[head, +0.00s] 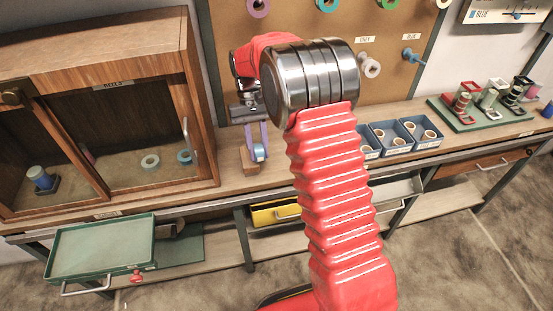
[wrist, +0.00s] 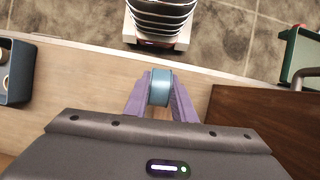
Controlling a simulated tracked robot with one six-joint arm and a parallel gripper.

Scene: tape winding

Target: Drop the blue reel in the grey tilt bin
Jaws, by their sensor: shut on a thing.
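The blue reel (head: 260,153) is between the purple fingers of my gripper (head: 256,150), above the back of the wooden bench. In the wrist view the blue reel (wrist: 160,88) shows edge-on, with a finger of my gripper (wrist: 160,96) against each side. My gripper is shut on it. The grey tilt bin (head: 402,189) appears to be the grey front with a handle under the bench, to the right of my arm. It looks tipped out, and my red arm partly hides it.
A yellow bin (head: 275,213) is left of my arm under the bench. A green drawer (head: 100,247) stands pulled out at the lower left. A wooden reel cabinet (head: 105,110) stands left of my gripper. Blue trays (head: 398,142) and a green rack (head: 490,115) occupy the bench's right side.

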